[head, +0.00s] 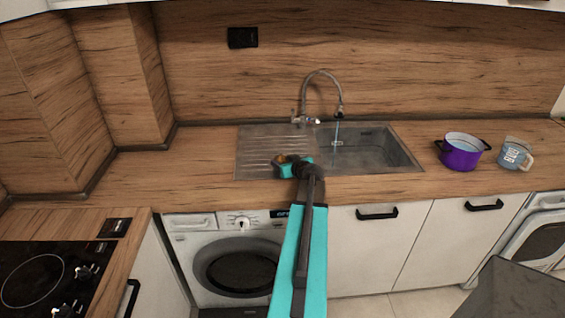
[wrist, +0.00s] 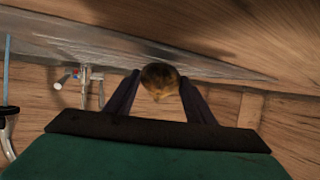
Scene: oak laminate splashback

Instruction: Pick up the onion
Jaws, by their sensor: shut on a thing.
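The onion (wrist: 160,78) is a brown, rounded thing between the two dark fingers of my gripper (wrist: 160,88) in the wrist view. The fingers are shut on it, one on each side. In the head view my gripper (head: 290,162) is over the drainboard side of the sink, at the end of my teal arm. Only a small brownish part of the onion (head: 282,158) shows there. I cannot tell whether the onion touches the drainboard.
The steel sink (head: 400,160) has its basin right of my gripper, with a tall faucet (head: 322,75) behind. A purple pot (head: 461,152) and a mug (head: 515,154) stand on the counter at right. A cooktop (head: 40,275) is at lower left. The counter (head: 180,160) left of the sink is clear.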

